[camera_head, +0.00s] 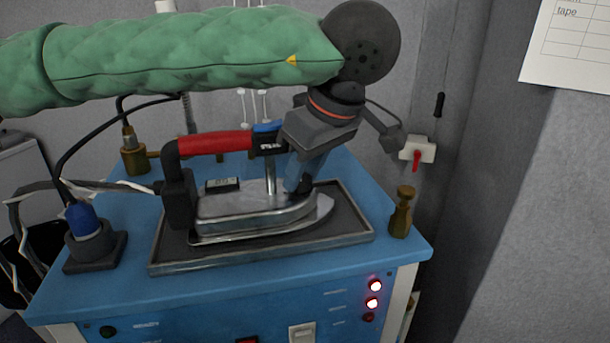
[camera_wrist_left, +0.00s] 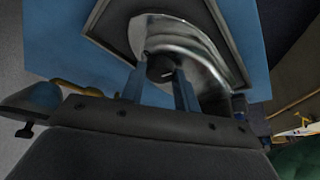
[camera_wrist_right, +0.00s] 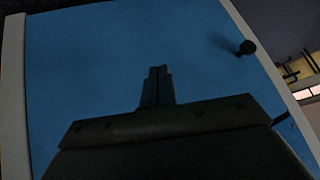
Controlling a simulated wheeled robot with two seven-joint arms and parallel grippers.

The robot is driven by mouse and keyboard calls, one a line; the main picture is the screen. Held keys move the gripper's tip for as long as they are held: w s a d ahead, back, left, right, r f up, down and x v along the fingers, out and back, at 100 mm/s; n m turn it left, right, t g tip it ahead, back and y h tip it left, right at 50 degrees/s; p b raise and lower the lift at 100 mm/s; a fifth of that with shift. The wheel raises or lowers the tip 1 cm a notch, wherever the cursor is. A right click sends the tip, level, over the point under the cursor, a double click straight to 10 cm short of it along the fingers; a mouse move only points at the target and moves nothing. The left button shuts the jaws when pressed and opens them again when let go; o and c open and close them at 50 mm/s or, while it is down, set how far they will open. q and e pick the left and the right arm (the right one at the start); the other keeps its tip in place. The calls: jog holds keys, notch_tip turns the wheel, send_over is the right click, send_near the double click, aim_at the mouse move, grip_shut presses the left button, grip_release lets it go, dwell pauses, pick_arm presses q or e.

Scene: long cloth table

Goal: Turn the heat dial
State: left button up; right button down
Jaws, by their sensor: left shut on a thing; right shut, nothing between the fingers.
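A steam iron (camera_head: 255,208) with a red handle (camera_head: 215,143) rests on a dark metal tray (camera_head: 160,262) on the blue table. The black round heat dial (camera_wrist_left: 160,68) with a white mark sits on the iron's top, and a dark part of it shows in the head view (camera_head: 305,186). My left gripper (camera_head: 298,184) reaches down to the dial from above. Its blue fingers stand on both sides of the dial in the left wrist view (camera_wrist_left: 159,78). My right gripper (camera_wrist_right: 158,72) is shut and empty in front of a blue panel; the head view does not show it.
A black base with a blue-topped plug (camera_head: 85,222) stands at the left of the table. Brass fittings stand at the back left (camera_head: 133,150) and right (camera_head: 401,212). A black cable (camera_head: 85,140) loops at left. A wall switch (camera_head: 417,150) is at right.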

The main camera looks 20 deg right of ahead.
dwell(0.5)
pick_arm(q)
jog(key=o, duration=1)
jog(key=shift+v, duration=3.9)
jog(key=shift+c, duration=0.3)
